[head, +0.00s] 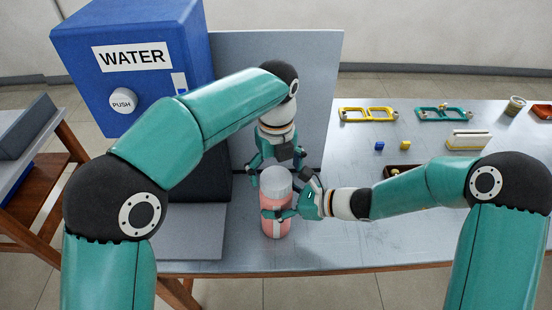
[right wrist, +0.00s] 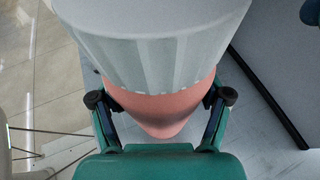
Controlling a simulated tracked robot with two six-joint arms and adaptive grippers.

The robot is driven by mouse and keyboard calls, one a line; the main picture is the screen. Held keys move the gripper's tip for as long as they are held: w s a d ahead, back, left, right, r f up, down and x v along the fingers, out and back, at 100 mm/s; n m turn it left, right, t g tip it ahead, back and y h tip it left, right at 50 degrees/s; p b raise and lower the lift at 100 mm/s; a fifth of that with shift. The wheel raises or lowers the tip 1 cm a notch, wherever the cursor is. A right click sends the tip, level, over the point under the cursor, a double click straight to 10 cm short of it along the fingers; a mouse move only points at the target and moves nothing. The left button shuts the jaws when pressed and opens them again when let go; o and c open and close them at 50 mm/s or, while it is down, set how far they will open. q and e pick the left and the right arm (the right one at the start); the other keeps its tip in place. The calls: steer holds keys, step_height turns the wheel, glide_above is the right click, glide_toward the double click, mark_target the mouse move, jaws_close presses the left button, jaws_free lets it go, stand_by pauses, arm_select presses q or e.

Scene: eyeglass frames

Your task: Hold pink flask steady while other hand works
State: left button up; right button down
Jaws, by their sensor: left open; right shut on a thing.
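The pink flask (head: 276,226) stands upright on the table in the head view, with a pale grey ribbed cap (head: 275,181) on top. My right gripper (head: 280,214) is shut around the flask's body below the cap. In the right wrist view the pink body (right wrist: 160,112) sits between the two fingers of this gripper (right wrist: 160,108), and the grey cap (right wrist: 150,45) fills the upper part. My left gripper (head: 276,172) is open, pointing down at the cap from above. Whether its fingers touch the cap cannot be told.
A blue water dispenser (head: 75,40) with a push button (head: 123,101) stands at the left. Yellow frames (head: 368,114), teal frames (head: 443,113), a blue cube (head: 379,146), a yellow cube (head: 405,145) and a pale case (head: 468,141) lie on the right. The table's front edge is close to the flask.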

mark_target(276, 207)
arm_select(q)
steer(key=shift+f, duration=1.5)
steer(key=shift+c, duration=0.3)
steer(key=c, duration=1.2)
steer(key=n, duration=0.6)
steer(key=shift+r, duration=0.1)
steer(key=n, duration=0.6)
steer(key=shift+n, duration=0.4)
steer(key=n, duration=1)
steer(key=shift+n, duration=0.4)
